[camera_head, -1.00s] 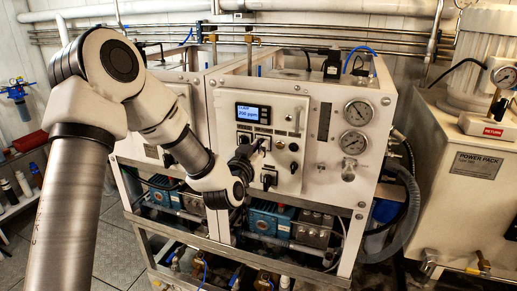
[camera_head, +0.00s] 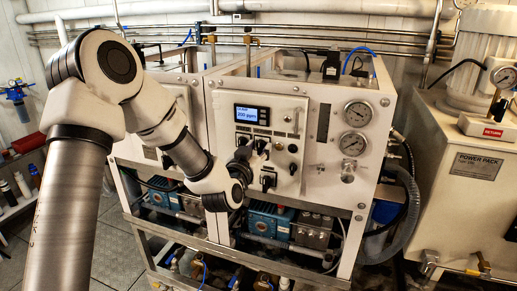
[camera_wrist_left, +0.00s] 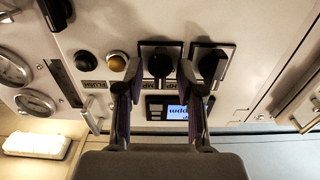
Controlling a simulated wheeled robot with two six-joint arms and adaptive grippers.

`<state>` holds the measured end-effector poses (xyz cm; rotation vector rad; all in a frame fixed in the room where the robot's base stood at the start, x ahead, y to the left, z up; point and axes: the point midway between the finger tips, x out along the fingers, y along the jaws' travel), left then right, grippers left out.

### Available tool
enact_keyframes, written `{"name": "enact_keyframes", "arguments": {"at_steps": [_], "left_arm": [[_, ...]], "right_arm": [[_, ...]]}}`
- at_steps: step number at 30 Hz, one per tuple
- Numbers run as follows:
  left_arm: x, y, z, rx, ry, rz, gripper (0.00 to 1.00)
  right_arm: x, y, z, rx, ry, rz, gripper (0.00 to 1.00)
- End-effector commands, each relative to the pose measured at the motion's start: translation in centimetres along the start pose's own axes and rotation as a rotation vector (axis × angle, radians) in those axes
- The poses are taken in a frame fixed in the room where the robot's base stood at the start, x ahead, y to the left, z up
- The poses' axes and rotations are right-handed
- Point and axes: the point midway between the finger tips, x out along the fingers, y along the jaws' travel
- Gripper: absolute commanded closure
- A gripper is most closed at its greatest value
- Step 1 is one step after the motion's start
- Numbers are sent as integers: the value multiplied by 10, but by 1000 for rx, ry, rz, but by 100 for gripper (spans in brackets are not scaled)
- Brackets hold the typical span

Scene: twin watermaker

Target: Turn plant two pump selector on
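A white panel (camera_head: 285,118) in the head view carries black selectors, buttons and a lit blue display (camera_head: 247,115). My left gripper (camera_head: 245,152) is in front of its selectors. In the left wrist view, which looks upside down at the panel, the left gripper (camera_wrist_left: 159,76) is open. Its two fingers stand on either side of a black selector (camera_wrist_left: 160,65), with gaps, nothing clasped. Its label is partly hidden; "MP" can be read. This selector also shows in the head view (camera_head: 262,145). A second black selector (camera_wrist_left: 210,65) is just outside the right finger. My right gripper is out of view.
An amber button (camera_wrist_left: 117,63) and a black button (camera_wrist_left: 86,61) lie left of the fingers in the left wrist view. Another black selector (camera_head: 268,180) is lower on the panel. Gauges (camera_head: 354,143) stand at right. Pumps (camera_head: 265,218) sit below.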

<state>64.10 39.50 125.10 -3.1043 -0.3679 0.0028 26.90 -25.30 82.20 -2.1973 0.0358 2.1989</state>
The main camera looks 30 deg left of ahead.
Motion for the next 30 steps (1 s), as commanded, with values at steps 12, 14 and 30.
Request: {"name": "enact_keyframes", "arguments": {"at_steps": [12, 14, 30], "left_arm": [[-67, 0, 1, -1, -1, 0, 62], [-70, 0, 1, 0, 0, 0, 62], [-70, 0, 13, 5, -19, 1, 62]], "right_arm": [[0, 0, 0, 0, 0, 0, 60], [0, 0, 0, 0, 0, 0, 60], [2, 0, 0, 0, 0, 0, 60]]}}
